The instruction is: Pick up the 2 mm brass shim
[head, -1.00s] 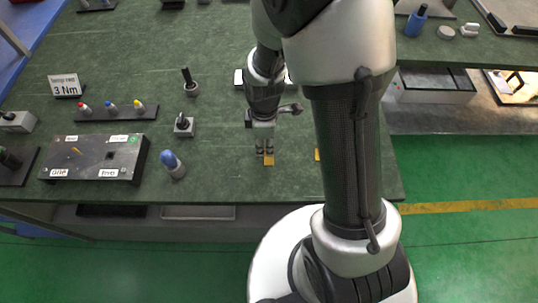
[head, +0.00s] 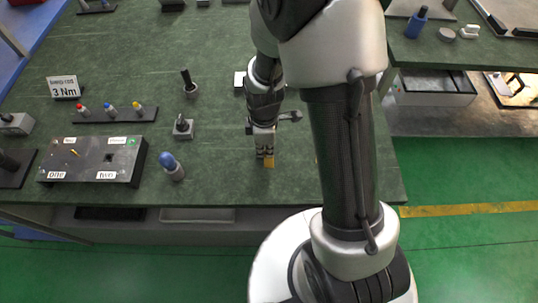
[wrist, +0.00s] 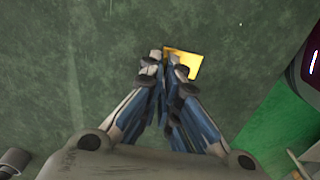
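The brass shim (wrist: 186,64) is a small yellow plate, seen in the wrist view just beyond and to the right of my fingertips. The right finger covers part of its left side. In the head view the shim (head: 269,163) shows at the lower right of my gripper tips, near the front of the green table. My gripper (head: 264,156) points down over it. In the wrist view the fingers of my gripper (wrist: 166,68) are close together with a narrow gap between the tips. I cannot tell whether they touch the shim.
Another small yellow piece (head: 317,160) is mostly hidden behind my arm. A blue-topped object (head: 171,166) and a socketed block (head: 183,129) stand left of the gripper. A dark control box (head: 95,160) is farther left. The table's front edge (head: 230,203) is close by.

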